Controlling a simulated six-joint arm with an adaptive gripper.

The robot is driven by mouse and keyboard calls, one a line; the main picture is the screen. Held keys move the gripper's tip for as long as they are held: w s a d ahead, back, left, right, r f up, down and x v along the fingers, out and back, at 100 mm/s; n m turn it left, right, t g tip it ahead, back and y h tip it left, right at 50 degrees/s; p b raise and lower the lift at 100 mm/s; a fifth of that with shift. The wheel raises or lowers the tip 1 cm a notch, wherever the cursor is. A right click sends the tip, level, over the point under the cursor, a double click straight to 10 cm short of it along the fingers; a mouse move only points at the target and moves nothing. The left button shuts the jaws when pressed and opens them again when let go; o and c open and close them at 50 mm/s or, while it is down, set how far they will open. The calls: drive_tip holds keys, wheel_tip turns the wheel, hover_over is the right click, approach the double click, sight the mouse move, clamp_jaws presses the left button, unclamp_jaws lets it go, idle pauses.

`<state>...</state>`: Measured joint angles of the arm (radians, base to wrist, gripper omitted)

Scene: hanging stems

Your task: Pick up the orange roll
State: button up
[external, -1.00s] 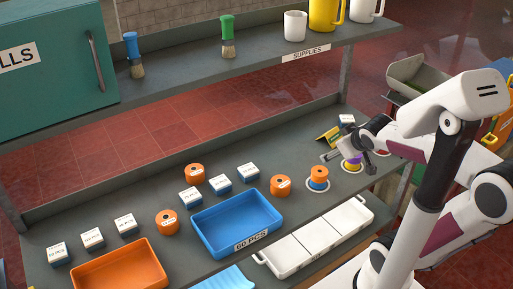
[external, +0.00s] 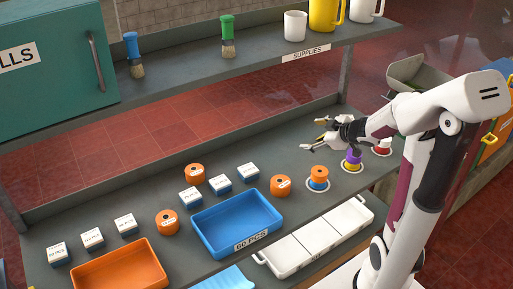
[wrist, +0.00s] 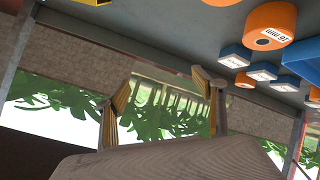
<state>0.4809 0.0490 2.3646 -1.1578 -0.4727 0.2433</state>
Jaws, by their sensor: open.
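Several orange rolls stand on the bench in the external view: one at the back (external: 194,173), one left of the blue tray (external: 167,222) and one right of it (external: 281,185). An orange piece (external: 319,173) also sits on a blue one in a stack. My gripper (external: 312,134) is open and empty above the bench's back right, with its fingers pointing left. The wrist view is tilted and shows both fingers (wrist: 160,90) apart with nothing between them. A labelled orange roll (wrist: 270,24) appears at its upper right, clear of the fingers.
White-and-blue boxes (external: 220,184) stand among the rolls. A blue tray (external: 205,240), an orange tray (external: 110,260) and a white divided tray (external: 290,262) line the front. A shelf (external: 255,55) overhangs the back.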

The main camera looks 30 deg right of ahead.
drive_tip(key=s+a+f+n+g+y, duration=0.1)
drive_tip(key=a+f+n+y, duration=0.1)
drive_tip(key=a+f+y, duration=0.4)
drive_tip(key=n+g+y, duration=0.1)
drive_tip(key=g+y, duration=0.1)
drive_tip(key=y, duration=0.2)
approach(283, 181)
drive_tip(key=shift+w+f, duration=0.1)
drive_tip(key=shift+w, duration=0.55)
drive_tip(key=shift+s+a+n, duration=0.25)
drive_tip(key=shift+s+n, duration=0.05)
drive_tip(key=shift+s, duration=0.15)
drive_tip(key=shift+a, duration=0.1)
drive_tip(key=shift+x, duration=1.25)
drive_tip(key=shift+x, duration=2.6)
drive_tip(key=shift+c, duration=0.4)
